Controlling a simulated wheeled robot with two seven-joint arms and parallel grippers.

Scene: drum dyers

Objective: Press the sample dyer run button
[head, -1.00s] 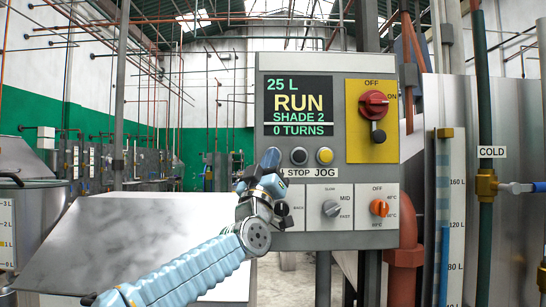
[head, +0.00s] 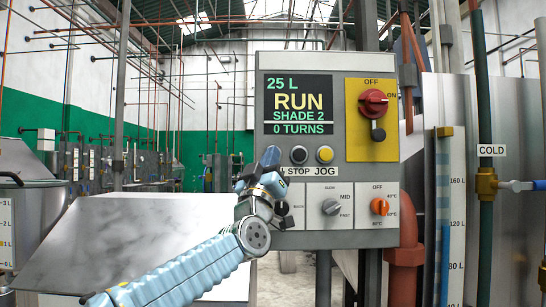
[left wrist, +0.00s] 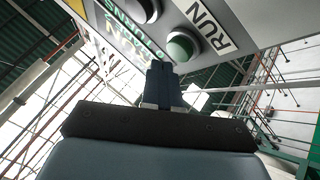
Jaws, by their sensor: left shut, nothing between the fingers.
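The grey control panel (head: 330,70) stands ahead, its display (head: 299,107) reading 25 L, RUN, SHADE 2, 0 TURNS. My left gripper (head: 271,157) is shut and empty, in front of the panel's left side, and hides the run button in the head view. In the left wrist view the green run button (left wrist: 183,46) sits beside its RUN label (left wrist: 204,25). The shut fingertips (left wrist: 163,70) are just below and left of it there; I cannot tell if they touch it. My right gripper is not in view.
The dark stop button (head: 299,155) and yellow jog button (head: 325,154) are right of my gripper. A red switch (head: 374,103) sits on a yellow plate, with an orange knob (head: 379,206) below. A steel lid (head: 130,235) lies left, and a cold-water pipe (head: 487,120) stands right.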

